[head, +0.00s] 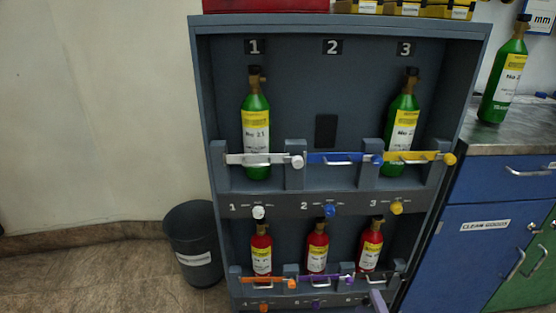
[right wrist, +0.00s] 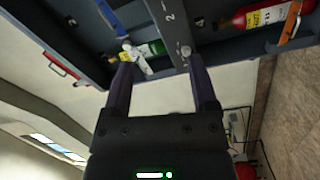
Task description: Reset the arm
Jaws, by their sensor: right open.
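My right gripper (right wrist: 163,82) is open and empty in the right wrist view, its two dark fingers apart with nothing between them. Behind it is the cylinder rack (right wrist: 215,50), seen from a turned angle. In the head view only a small purple-grey tip of my right gripper (head: 377,300) shows at the bottom edge, in front of the lower right of the rack (head: 205,110). I cannot tell whether it touches the rack. My left gripper is not in view.
Green cylinders stand in upper bays 1 (head: 256,125) and 3 (head: 402,125); bay 2 is empty. Three red cylinders, one in the middle (head: 317,250), stand below. A dark bin (head: 193,240) is left of the rack. A blue cabinet (head: 470,240) is right, with another green cylinder (head: 505,75) on top.

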